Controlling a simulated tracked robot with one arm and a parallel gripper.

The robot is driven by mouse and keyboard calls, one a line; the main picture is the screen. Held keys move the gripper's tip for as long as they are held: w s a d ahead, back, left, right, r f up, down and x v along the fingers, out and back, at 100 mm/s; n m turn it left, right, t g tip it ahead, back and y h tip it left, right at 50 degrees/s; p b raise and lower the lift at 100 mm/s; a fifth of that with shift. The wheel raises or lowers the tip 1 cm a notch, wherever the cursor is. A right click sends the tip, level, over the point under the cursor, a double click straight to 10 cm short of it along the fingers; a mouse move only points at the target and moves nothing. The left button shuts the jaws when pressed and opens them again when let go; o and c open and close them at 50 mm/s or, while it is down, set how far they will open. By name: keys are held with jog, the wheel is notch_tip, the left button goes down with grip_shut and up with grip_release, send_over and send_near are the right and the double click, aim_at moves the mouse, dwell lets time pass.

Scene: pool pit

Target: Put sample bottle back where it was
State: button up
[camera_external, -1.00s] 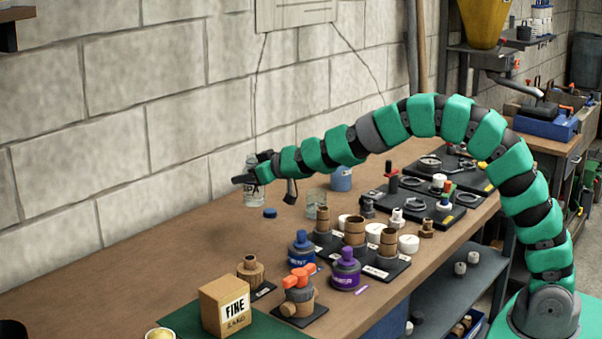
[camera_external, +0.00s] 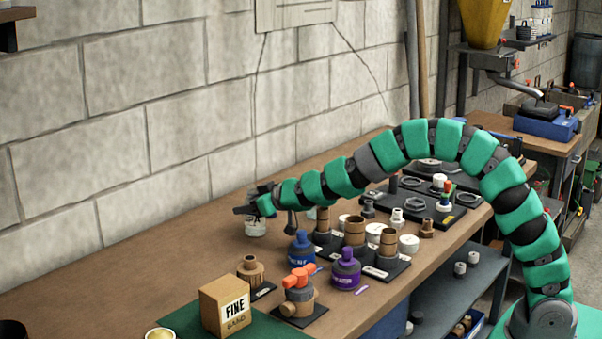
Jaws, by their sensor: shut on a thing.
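The sample bottle (camera_external: 256,229) is clear, and its lower part shows below my gripper (camera_external: 251,209) at the back of the bench, near the wall. My gripper is shut on it from above. The bottle looks upright, with its base at or just above the bench top; I cannot tell if it touches. Its upper part is hidden by the jaws.
The wooden bench (camera_external: 150,265) is clear to the left. Right of the bottle stand a blue bottle (camera_external: 301,250), a purple bottle (camera_external: 345,270) and brown fittings (camera_external: 355,231) on black plates. A FINE sand box (camera_external: 224,306) stands in front. The block wall is close behind.

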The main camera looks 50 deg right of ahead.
jog(key=shift+f, duration=0.1)
jog(key=o, duration=1.4)
jog(key=shift+c, duration=0.2)
jog(key=p+v, duration=0.1)
jog(key=v, duration=1.1)
jog(key=shift+r, duration=0.2)
